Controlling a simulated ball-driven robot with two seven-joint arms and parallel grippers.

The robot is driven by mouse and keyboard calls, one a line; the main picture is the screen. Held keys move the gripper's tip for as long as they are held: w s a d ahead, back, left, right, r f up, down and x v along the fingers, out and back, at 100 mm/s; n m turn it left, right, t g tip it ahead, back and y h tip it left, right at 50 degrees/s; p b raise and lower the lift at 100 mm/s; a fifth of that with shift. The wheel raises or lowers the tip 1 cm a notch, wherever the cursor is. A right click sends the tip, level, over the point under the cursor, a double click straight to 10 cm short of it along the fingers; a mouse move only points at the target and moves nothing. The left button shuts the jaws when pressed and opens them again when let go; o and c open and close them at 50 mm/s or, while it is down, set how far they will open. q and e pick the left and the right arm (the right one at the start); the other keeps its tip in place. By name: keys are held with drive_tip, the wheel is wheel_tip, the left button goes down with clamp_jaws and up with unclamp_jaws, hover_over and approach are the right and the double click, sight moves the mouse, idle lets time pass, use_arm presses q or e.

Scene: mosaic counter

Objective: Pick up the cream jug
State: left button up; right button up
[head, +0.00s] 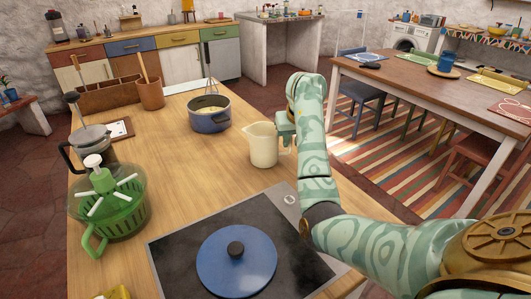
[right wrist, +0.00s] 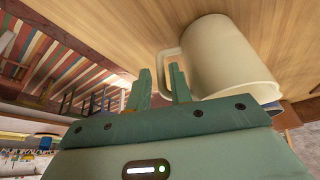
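The cream jug (head: 263,147) stands upright on the wooden counter, right of the blue pot in the head view. Its handle side faces my right arm. My right gripper (head: 285,126) is at the jug's handle side. In the right wrist view, the jug (right wrist: 226,58) lies just beyond the fingers. My right gripper (right wrist: 160,78) is open there, with one finger on each side of the handle (right wrist: 163,60). The fingers look apart from each other, and I cannot tell whether either touches the handle. My left gripper is not in view.
A blue pot (head: 209,121) with a whisk stands left of the jug. A hob (head: 170,252) with a blue lid (head: 237,267) lies in front. A green salad spinner (head: 110,207) stands at left. Bare counter (head: 180,175) lies between.

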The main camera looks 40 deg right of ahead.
drive_tip(key=x, duration=0.2)
drive_tip(key=shift+w+f+b, duration=0.1)
drive_tip(key=shift+f+b, duration=0.2)
drive_tip(key=shift+r, duration=0.15)
clamp_jaws()
